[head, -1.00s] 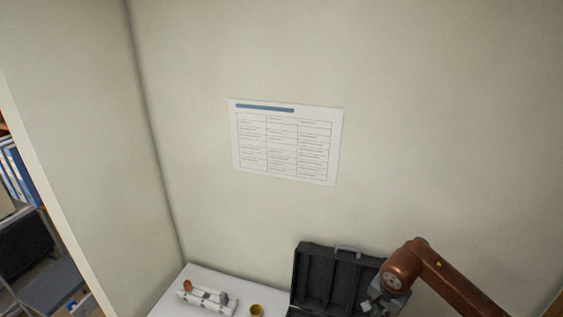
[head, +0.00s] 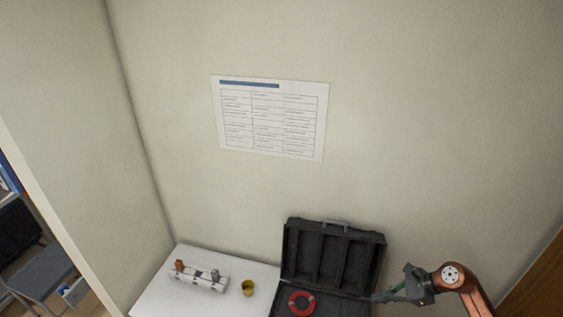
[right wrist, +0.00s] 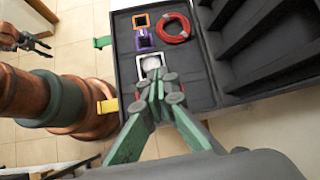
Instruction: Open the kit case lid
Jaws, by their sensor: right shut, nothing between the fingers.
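The black kit case stands on the white table in the head view, its lid (head: 332,258) raised, with the ribbed inside facing me. The right wrist view shows the case base (right wrist: 190,85) and part of the lid (right wrist: 265,45). My right gripper (head: 382,296) is just right of the case in the head view.
The base holds a red ring (head: 301,303), an orange frame (right wrist: 141,21), a purple frame (right wrist: 145,39) and a white item (right wrist: 150,62). Left of the case are a yellow cup (head: 248,288) and a white rack (head: 201,279). A wall stands close behind.

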